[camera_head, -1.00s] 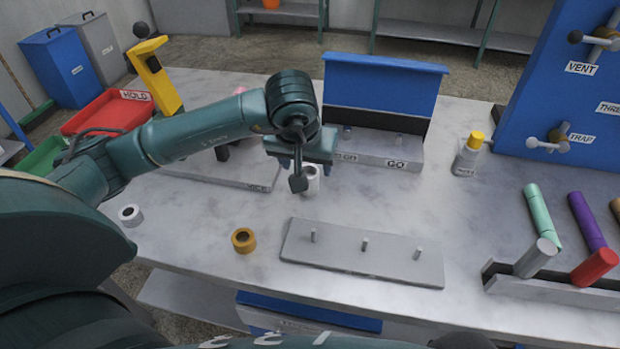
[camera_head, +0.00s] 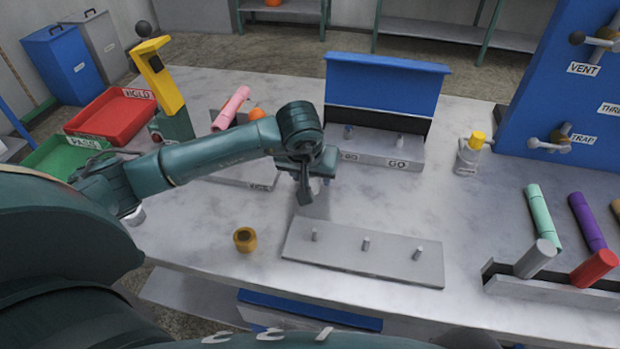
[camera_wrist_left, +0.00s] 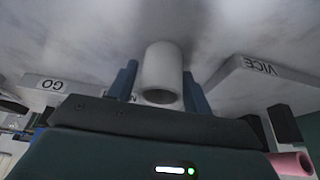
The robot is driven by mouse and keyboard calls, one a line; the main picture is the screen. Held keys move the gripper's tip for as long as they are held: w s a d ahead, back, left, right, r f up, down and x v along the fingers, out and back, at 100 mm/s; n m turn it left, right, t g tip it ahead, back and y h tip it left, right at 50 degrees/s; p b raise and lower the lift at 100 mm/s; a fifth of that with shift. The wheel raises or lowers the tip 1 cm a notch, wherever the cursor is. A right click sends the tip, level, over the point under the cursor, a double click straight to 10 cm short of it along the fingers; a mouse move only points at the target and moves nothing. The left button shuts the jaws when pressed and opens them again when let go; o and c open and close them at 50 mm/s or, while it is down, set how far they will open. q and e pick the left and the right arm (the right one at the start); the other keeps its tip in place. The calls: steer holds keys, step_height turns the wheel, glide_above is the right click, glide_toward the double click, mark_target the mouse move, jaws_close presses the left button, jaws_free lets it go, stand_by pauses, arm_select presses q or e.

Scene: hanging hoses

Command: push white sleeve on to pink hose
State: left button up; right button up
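The white sleeve (camera_wrist_left: 162,70) shows in the left wrist view as a hollow cylinder, its open end facing the camera. My left gripper (camera_wrist_left: 162,84) has one blue finger on each side of it, close to its walls. I cannot tell whether the fingers press on it. In the head view my left gripper (camera_head: 308,188) is low over the table behind the pegged plate, and it largely hides the sleeve. The pink hose (camera_head: 232,107) stands tilted at the vice, behind my left arm; its pink end also shows in the left wrist view (camera_wrist_left: 290,163). My right gripper is not in view.
The pegged grey plate (camera_head: 364,254) lies in front of my left gripper, with an ochre ring (camera_head: 245,239) to its left. Red (camera_head: 112,116) and green (camera_head: 72,150) trays are at left.

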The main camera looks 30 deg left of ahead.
arm_select(q)
steer(key=c, duration=0.8)
steer(key=shift+o, duration=0.2)
steer(key=shift+r, duration=0.1)
